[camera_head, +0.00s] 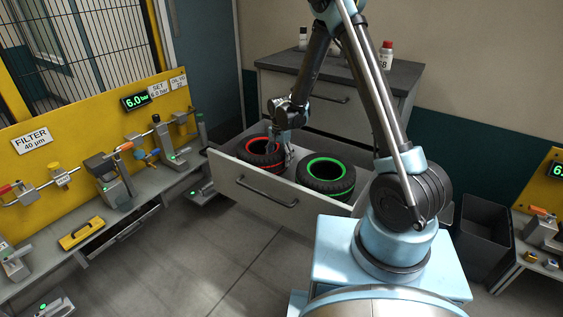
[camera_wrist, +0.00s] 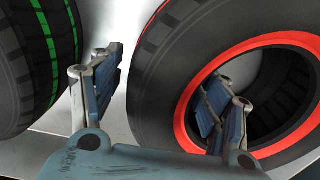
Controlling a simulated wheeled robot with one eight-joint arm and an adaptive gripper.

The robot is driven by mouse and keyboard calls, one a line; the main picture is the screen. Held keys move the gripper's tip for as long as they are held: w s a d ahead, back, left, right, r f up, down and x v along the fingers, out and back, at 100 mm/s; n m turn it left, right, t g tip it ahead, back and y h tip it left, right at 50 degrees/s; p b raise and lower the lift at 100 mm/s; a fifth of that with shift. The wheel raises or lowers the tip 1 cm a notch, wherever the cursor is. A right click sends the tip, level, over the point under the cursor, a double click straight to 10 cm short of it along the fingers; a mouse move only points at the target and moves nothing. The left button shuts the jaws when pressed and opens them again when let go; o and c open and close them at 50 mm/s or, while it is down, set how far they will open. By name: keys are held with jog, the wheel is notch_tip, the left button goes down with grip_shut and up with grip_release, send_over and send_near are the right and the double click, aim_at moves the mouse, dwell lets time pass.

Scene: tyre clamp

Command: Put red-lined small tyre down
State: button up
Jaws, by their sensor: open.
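The red-lined small tyre (camera_head: 258,151) lies flat in the left part of the open drawer (camera_head: 250,194) in the head view. In the wrist view the red-lined tyre (camera_wrist: 165,85) fills the middle and right. My gripper (camera_head: 281,150) is at this tyre's right side. In the wrist view my gripper (camera_wrist: 160,90) is open, with one finger outside the tyre wall, between the two tyres, and the other inside its hole. The tyre wall lies between the fingers. Whether either finger touches it, I cannot tell.
A green-lined tyre (camera_head: 325,176) lies to the right in the same drawer, close to my outer finger. The grey cabinet top (camera_head: 350,68) behind holds small bottles (camera_head: 386,54). A yellow panel workbench (camera_head: 75,150) stands left, and a dark bin (camera_head: 482,238) stands right.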

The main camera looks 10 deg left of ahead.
notch_tip(320, 180, up, 11)
jog(key=shift+f, duration=0.15)
jog(key=shift+d, duration=0.2)
jog(key=s+d+r+n+t, duration=0.1)
jog(key=s+d+r, duration=0.3)
jog(key=d+r, duration=0.6)
jog(key=s+d+r+n, duration=0.1)
jog(key=s+d+r, duration=0.4)
jog(key=d, duration=0.8)
jog(key=s+d+f+n+t, duration=0.1)
jog(key=s+d+f, duration=0.3)
jog(key=s+d, duration=1.2)
jog(key=s+n, duration=0.1)
jog(key=s, duration=0.3)
jog(key=shift+s+n, duration=0.15)
jog(key=shift+n, duration=0.15)
